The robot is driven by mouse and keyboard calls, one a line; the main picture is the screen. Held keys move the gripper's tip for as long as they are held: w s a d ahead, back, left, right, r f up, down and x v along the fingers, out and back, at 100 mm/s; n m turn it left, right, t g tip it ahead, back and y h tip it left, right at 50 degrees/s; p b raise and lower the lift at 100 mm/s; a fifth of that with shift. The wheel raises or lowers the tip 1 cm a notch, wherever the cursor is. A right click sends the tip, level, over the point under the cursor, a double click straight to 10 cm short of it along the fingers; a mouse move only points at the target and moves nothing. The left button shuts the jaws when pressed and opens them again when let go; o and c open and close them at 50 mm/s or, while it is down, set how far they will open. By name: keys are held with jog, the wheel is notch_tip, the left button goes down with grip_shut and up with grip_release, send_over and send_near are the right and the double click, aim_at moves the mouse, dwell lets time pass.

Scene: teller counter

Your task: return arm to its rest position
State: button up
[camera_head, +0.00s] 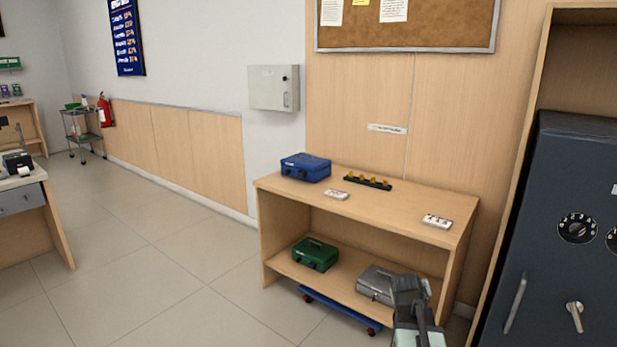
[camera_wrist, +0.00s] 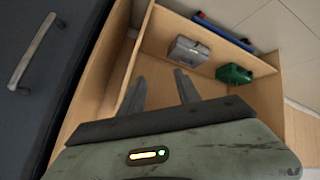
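My gripper (camera_head: 411,294) is in the lower right of the head view, in front of the wooden shelf unit (camera_head: 285,210) and partly covering the grey cash box (camera_head: 375,285). In the wrist view my gripper (camera_wrist: 158,84) has its two fingers spread apart with nothing between them. The shelf unit's compartment lies beyond the fingertips there, with the grey box (camera_wrist: 189,51) and the green cash box (camera_wrist: 234,73) past them. The fingers look apart from both boxes.
The green box (camera_head: 315,254) stands on the lower shelf. A blue box (camera_head: 306,167) and a black strip with yellow pieces (camera_head: 367,181) are on top. A dark safe (camera_head: 560,230) stands close at the right. A blue wheeled dolly (camera_head: 340,311) is below. Floor (camera_head: 165,275) at left is clear.

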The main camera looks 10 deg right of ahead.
jog(key=a+f+n+g+y, duration=0.1)
jog(key=a+f+y, duration=0.1)
jog(key=a, duration=1.1)
jog(key=a+f+n+g+y, duration=0.1)
jog(key=a+f+n+y, duration=0.15)
jog(key=a, duration=1.05)
jog(key=s+a+f+g+y, duration=0.25)
jog(key=s+a+g, duration=0.25)
jog(key=s+a, duration=0.55)
notch_tip(320, 180, up, 20)
jog(key=s+d+p, duration=0.1)
jog(key=p, duration=1.9)
jog(key=shift+d+m+h+p, duration=0.2)
jog(key=shift+m+h+p, duration=0.15)
jog(key=shift+m, duration=0.1)
jog(key=shift+r, duration=0.1)
